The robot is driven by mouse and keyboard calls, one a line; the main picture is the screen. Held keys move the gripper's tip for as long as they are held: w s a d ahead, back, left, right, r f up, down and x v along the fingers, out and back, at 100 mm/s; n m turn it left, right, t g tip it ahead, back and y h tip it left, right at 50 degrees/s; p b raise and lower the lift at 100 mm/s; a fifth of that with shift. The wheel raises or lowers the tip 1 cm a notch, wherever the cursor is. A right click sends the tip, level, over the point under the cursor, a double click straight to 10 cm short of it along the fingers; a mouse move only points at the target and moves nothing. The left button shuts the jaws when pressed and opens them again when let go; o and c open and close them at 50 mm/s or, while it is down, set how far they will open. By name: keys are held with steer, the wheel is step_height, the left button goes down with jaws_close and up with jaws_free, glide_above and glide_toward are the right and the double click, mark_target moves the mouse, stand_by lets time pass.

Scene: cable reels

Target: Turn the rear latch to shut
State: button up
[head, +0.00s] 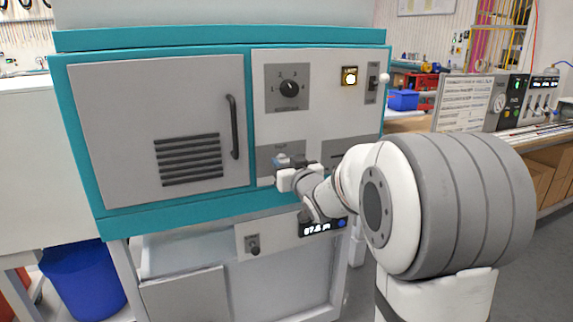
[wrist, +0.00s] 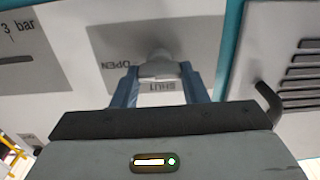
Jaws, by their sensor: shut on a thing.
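The latch (wrist: 158,52) is a pale grey knob on a grey plate (wrist: 112,42) marked OPEN and SHUT; the lettering appears upside down in the wrist view. My gripper (wrist: 158,72) is shut on the latch, one blue-grey finger on each side. The SHUT label shows between the fingers and the OPEN label to the left of them. The exact angle of the latch is hard to tell. In the head view my gripper (head: 281,161) is at the grey latch plate (head: 264,155) low on the panel, hiding most of the latch.
The teal-framed cabinet has a grey door (head: 150,110) with a dark handle (head: 233,127) left of the panel. A rotary selector (head: 289,88) and a lit yellow button (head: 350,77) sit higher. A display (head: 322,228) and small knob (head: 253,245) are below.

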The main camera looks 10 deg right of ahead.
steer(key=shift+f+n+b, duration=0.1)
steer(key=shift+n+b, duration=0.2)
steer(key=shift+b, duration=0.1)
steer(key=n+b, duration=0.7)
steer(key=n, duration=0.1)
steer(key=n+b, duration=0.8)
steer(key=shift+a+f+n, duration=0.2)
steer(key=shift+n, duration=0.5)
steer(key=o, duration=1)
steer(key=shift+r, duration=0.1)
steer(key=shift+c, duration=0.2)
steer(key=shift+s, duration=0.1)
